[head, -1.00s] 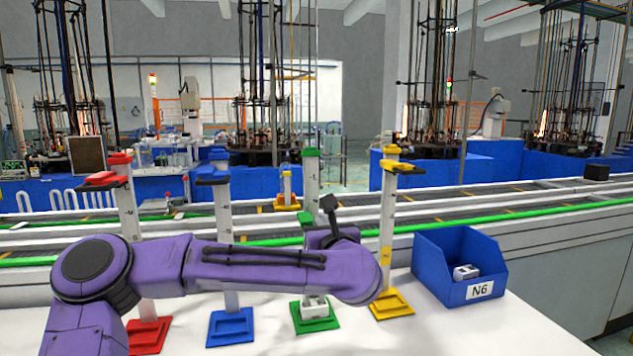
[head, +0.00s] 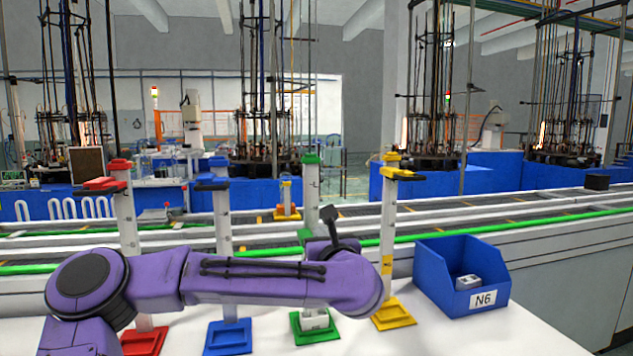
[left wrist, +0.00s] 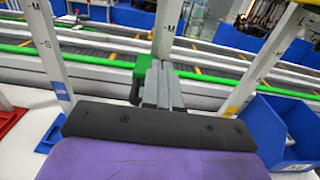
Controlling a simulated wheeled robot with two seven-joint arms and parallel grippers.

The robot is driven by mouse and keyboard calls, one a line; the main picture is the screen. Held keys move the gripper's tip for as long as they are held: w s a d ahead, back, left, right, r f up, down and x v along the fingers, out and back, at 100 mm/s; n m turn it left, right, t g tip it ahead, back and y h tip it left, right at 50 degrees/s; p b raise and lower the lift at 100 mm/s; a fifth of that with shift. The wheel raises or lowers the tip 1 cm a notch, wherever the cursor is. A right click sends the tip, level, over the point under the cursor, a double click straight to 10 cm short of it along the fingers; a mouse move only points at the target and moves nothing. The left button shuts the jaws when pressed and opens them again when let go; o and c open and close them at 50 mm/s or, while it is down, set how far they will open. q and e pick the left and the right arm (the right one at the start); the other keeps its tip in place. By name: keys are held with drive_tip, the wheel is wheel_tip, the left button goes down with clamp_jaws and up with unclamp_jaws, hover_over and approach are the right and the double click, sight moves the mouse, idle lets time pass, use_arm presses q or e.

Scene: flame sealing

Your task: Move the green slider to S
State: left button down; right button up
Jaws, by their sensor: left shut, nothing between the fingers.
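The green slider (head: 305,237) is on the post of the green stand (head: 310,195), well below the post's top. In the left wrist view the slider (left wrist: 146,70) sits below an M mark on its post. The S mark on this post is not visible. My left gripper (left wrist: 160,86) is shut and empty. Its grey fingers overlap the slider's right side in the picture; I cannot tell whether they touch it. In the head view my purple left arm hides most of the gripper and the post's lower part. My right gripper is not in view.
Red (head: 100,183), blue (head: 212,178) and yellow (head: 403,174) sliders sit high on neighbouring stands, to either side. A blue bin (head: 430,275) marked N6 holds a small white part, right of the yellow stand. A conveyor runs behind. The table's front right is clear.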

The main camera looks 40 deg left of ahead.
use_arm(q)
drive_tip(key=b+v, duration=0.4)
drive_tip(key=v, duration=0.6)
drive_tip(key=shift+r, duration=0.15)
idle(0.4)
